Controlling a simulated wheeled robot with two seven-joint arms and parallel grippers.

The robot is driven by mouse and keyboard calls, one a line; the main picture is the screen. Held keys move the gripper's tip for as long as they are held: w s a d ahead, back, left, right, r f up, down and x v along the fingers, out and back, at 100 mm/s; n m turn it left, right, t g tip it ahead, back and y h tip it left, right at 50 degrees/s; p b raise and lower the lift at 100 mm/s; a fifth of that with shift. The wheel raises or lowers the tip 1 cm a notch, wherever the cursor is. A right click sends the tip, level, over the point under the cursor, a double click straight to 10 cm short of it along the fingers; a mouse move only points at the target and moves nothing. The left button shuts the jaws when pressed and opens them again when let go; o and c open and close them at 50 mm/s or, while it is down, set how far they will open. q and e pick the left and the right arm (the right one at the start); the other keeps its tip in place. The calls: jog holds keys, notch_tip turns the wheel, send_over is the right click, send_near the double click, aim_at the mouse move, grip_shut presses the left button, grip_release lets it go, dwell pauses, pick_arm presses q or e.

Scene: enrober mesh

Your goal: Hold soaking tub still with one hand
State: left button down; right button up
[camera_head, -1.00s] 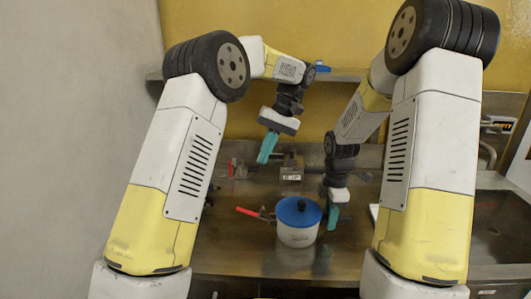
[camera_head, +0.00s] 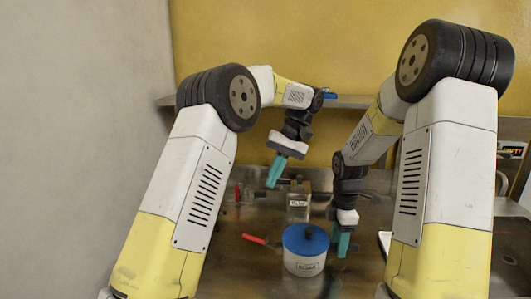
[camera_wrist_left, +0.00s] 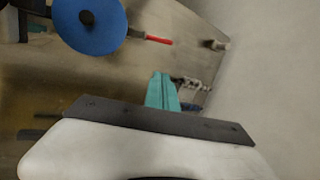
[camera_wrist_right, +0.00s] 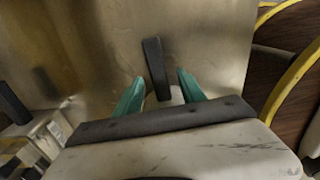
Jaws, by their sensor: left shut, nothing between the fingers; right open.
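The soaking tub, taken to be the white pot with a blue lid and black knob (camera_head: 305,263), stands upright on the metal counter. Its blue lid also shows at the upper left of the left wrist view (camera_wrist_left: 88,24). My right gripper (camera_head: 342,243) is open just right of the tub, fingers pointing down. In the right wrist view, a dark bar (camera_wrist_right: 155,68) appears between or beyond its fingers (camera_wrist_right: 158,90); I cannot tell what it belongs to. My left gripper (camera_head: 275,172) is shut and empty, above and behind the tub. Its fingers are together in the left wrist view (camera_wrist_left: 162,90).
A red-handled item (camera_head: 253,239) lies left of the tub. A labelled metal block (camera_head: 298,203) stands behind it, with small bottles (camera_head: 240,193) further left. A shelf runs along the yellow wall.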

jog(key=s+a+r+m+t, duration=0.1)
jog(key=s+r+m, duration=0.1)
jog(key=r, duration=0.6)
jog(key=s+a+r+m, duration=0.1)
jog(key=s+r+m, duration=0.1)
jog(key=r, duration=0.5)
pick_arm(q)
jog(key=s+a+r+m+t+h, duration=0.1)
jog(key=s+a+r+t+h, duration=0.25)
jog(key=s+a+r, duration=0.6)
jog(key=s+a+f+t+h, duration=0.1)
jog(key=s+a+f+t, duration=0.1)
jog(key=s, duration=0.6)
jog(key=s+a+f+t+h, duration=0.2)
jog(key=s+a+f+t, duration=0.1)
jog(key=s, duration=0.5)
jog(key=shift+a, duration=0.9)
pick_arm(e)
jog(key=s+a+r+m+t+y, duration=0.1)
jog(key=s+a+r+m+t, duration=0.1)
jog(key=s+m, duration=0.4)
jog(key=s+a+r+m+t+y, duration=0.1)
jog(key=s+a+r+m+t, duration=0.2)
jog(key=s+m, duration=0.4)
jog(key=shift+v, duration=1)
